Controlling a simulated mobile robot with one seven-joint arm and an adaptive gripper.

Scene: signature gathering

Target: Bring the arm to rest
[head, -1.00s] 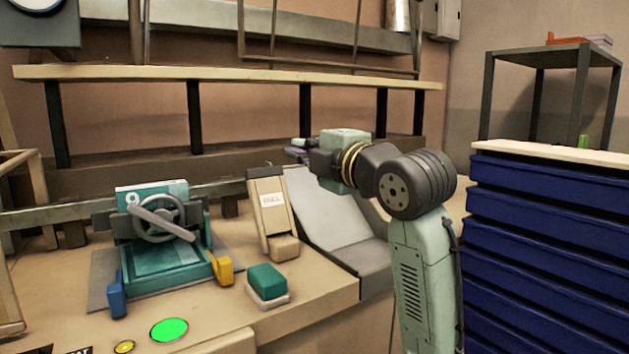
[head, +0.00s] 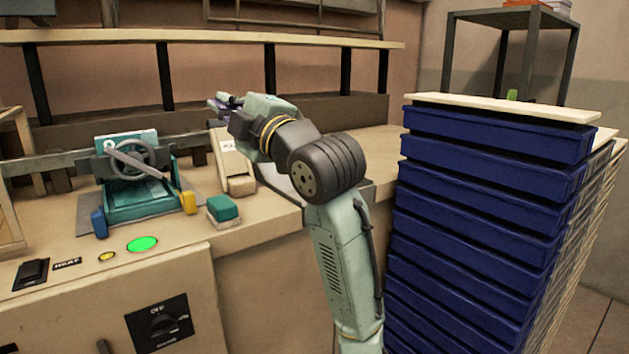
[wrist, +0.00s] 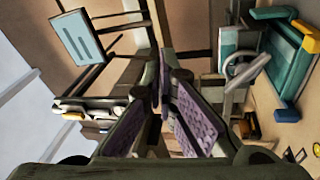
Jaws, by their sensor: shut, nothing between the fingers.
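My arm reaches up in the middle of the head view, bent at a dark joint, with its pale green links in front of the bench. My gripper (head: 224,104) is at the arm's far end, pointing left and away above the bench, partly hidden by my wrist. In the wrist view my gripper (wrist: 160,78) shows two fingers with purple pads whose tips come together, with nothing held. It is in the air, apart from the teal press with a handwheel (head: 133,185), which also shows in the wrist view (wrist: 285,60).
A stack of blue bins (head: 480,200) stands close to the right of my arm. A beige labelled block (head: 232,165) and a teal-topped block (head: 222,208) sit on the bench (head: 220,240). A shelf (head: 200,37) runs along the back wall. A metal stand (head: 512,20) is behind the bins.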

